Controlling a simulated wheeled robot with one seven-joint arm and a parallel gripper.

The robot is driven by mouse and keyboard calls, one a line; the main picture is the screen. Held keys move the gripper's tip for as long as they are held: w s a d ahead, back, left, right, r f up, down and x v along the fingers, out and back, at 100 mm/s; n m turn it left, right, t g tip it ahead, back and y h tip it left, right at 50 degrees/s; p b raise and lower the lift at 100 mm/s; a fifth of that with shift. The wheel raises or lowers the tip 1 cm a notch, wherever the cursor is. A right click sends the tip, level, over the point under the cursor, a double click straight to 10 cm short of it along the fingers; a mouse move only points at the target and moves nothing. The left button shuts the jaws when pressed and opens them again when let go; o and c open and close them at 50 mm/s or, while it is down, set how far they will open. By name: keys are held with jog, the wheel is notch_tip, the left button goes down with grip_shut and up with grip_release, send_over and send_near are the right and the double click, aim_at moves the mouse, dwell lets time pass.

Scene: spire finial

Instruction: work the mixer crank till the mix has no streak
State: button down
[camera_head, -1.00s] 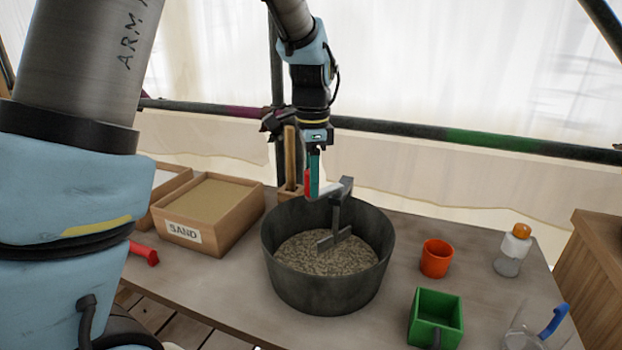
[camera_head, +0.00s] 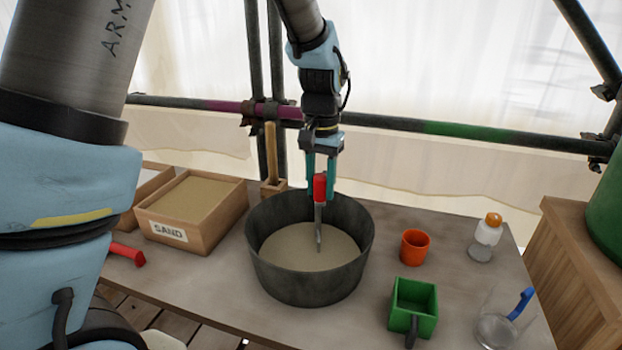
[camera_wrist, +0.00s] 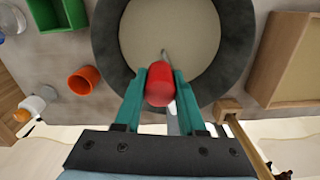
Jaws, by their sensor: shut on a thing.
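The mixing tub (camera_head: 262,270) is a dark grey round bucket on the table. The mix (camera_head: 290,248) in it looks even, smooth and beige, with no streak that I can see. The crank's grey metal shaft (camera_head: 319,232) goes down into the mix. Its red handle (camera_head: 319,187) stands above the tub's back rim. My gripper (camera_head: 320,180) is shut on the red handle, with a teal finger on each side. In the wrist view the red handle (camera_wrist: 160,84) sits between the fingers, and the mix (camera_wrist: 185,30) shows beyond it. The paddle is mostly hidden.
A wooden box marked SAND (camera_head: 193,212) stands left of the tub. An orange cup (camera_head: 414,246), a green scoop box (camera_head: 413,305), a bottle (camera_head: 485,238) and a clear jug (camera_head: 497,328) stand to the right. Scaffold poles (camera_head: 400,127) run behind the table.

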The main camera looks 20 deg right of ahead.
jog(key=shift+s+d+r+n+p, duration=0.15)
jog(key=shift+d+n+p, duration=0.35)
jog(key=shift+d+n, duration=0.55)
jog(key=shift+s+d+f+n+p, duration=0.1)
jog(key=shift+d+n+p, duration=0.4)
jog(key=shift+n, duration=0.95)
jog(key=shift+d, duration=0.1)
jog(key=c, duration=0.5)
grip_release()
notch_tip(320, 180, up, 11)
jog(key=b, duration=0.2)
